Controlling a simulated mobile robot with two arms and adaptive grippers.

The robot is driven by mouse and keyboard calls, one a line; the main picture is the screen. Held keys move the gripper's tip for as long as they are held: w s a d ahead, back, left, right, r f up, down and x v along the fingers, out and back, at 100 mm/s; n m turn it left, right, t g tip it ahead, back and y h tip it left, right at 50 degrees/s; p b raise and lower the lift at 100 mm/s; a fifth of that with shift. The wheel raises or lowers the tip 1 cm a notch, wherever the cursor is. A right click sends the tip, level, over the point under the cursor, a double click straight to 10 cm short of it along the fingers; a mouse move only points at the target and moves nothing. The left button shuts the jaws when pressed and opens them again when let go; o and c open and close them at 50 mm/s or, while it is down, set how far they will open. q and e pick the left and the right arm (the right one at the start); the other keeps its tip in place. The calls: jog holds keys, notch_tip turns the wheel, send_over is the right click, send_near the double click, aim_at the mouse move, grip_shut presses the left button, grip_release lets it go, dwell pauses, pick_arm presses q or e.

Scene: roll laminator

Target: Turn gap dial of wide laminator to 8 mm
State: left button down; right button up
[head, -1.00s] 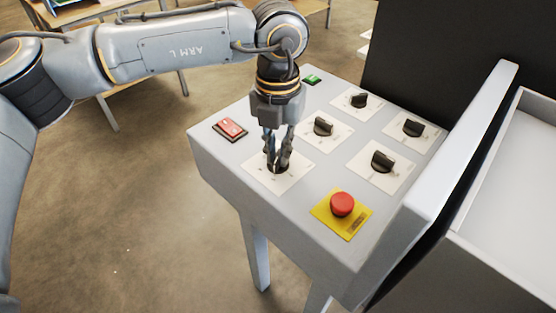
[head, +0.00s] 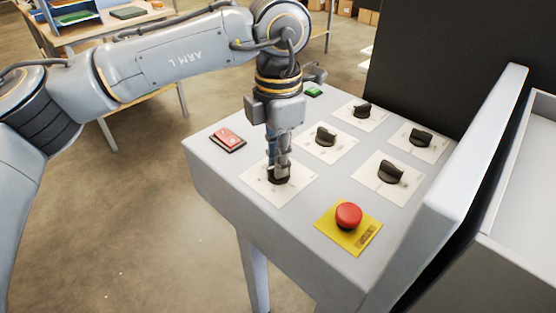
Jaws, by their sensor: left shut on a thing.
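The wide laminator's control panel (head: 225,172) is a grey slanted box with several black dials on white plates. My left gripper (head: 279,172) points straight down over the front-left dial (head: 279,179) and is shut on it. The fingers cover most of this dial, so its pointer and setting cannot be read. The dial's white plate (head: 300,190) shows around it, with marks too small to read. Whether this is the gap dial cannot be told from its label. My right gripper is not in view.
Other dials stand close by (head: 325,137) (head: 391,172). A red emergency button (head: 348,215) on a yellow plate is at the front right. A red rocker switch (head: 227,138) is at the left, a green button (head: 314,92) at the back. A raised grey side wall (head: 470,160) bounds the right.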

pick_arm(q)
jog(key=shift+m, duration=0.3)
jog(key=c, duration=1.4)
grip_release()
notch_tip(320, 180, up, 12)
